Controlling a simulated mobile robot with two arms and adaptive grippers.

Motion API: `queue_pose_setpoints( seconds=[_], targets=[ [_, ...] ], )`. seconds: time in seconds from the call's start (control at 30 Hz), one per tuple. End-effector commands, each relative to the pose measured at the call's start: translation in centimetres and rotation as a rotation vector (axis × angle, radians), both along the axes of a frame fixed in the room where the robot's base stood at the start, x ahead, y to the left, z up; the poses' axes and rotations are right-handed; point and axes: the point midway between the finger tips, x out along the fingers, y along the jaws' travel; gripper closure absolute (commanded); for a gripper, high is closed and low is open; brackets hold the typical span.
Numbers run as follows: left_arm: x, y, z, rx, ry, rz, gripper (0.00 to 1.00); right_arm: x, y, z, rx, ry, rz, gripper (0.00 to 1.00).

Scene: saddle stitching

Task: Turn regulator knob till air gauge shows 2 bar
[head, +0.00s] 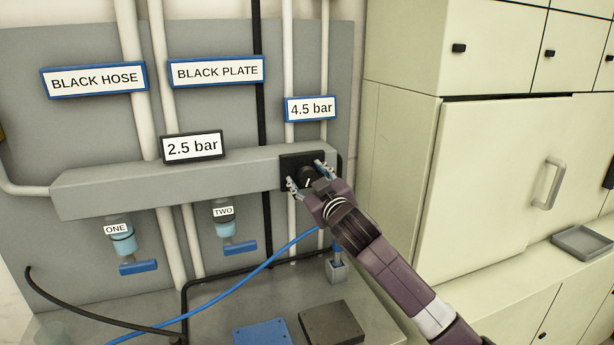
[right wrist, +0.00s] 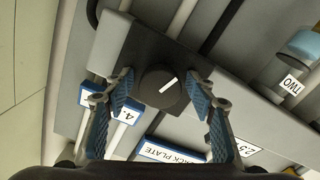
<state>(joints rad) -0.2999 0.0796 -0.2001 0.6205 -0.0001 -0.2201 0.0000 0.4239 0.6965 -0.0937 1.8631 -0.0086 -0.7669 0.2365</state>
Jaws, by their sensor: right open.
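The black regulator knob (right wrist: 162,87) has a white pointer line and sits on a black square plate at the right end of the grey rail. My right gripper (head: 308,177) is open at the knob, with one finger on each side of it. In the right wrist view the blue-padded fingers (right wrist: 164,98) flank the knob with gaps visible. A black-framed display (head: 193,147) on the rail reads 2.5 bar. A blue-framed sign (head: 311,109) above the knob reads 4.5 bar. My left gripper is not in view.
The grey rail (head: 165,182) runs along the pipe panel. Valves labelled ONE (head: 123,237) and TWO (head: 224,216) hang below it. A blue hose (head: 265,263), a blue plate (head: 262,333) and a black plate (head: 332,324) are below. Cabinets (head: 490,180) stand at the right.

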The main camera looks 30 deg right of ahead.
Motion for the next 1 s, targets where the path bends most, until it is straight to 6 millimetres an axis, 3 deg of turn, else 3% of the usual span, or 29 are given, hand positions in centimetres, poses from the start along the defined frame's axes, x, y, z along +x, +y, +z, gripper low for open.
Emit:
queue_pose_setpoints(
  seconds=[0.03, 0.43, 0.57, 0.8, 1.0],
  targets=[
    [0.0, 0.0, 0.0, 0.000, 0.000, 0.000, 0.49, 0.0, 0.0, 0.0, 0.000, 0.000, 0.000, 0.49],
    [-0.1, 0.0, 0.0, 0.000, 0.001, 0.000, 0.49, 0.0, 0.0, 0.0, 0.000, 0.000, 0.000, 0.92],
    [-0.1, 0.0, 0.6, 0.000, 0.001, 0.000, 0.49, 0.0, 0.0, 0.2, -0.046, 0.013, 0.000, 0.92],
    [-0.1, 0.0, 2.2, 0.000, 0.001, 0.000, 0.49, 0.0, 0.0, 0.2, -0.275, 0.068, 0.000, 0.92],
    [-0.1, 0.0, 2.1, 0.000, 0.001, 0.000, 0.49, 0.0, 0.1, 0.0, -0.308, 0.074, 0.000, 0.92]
  ],
)
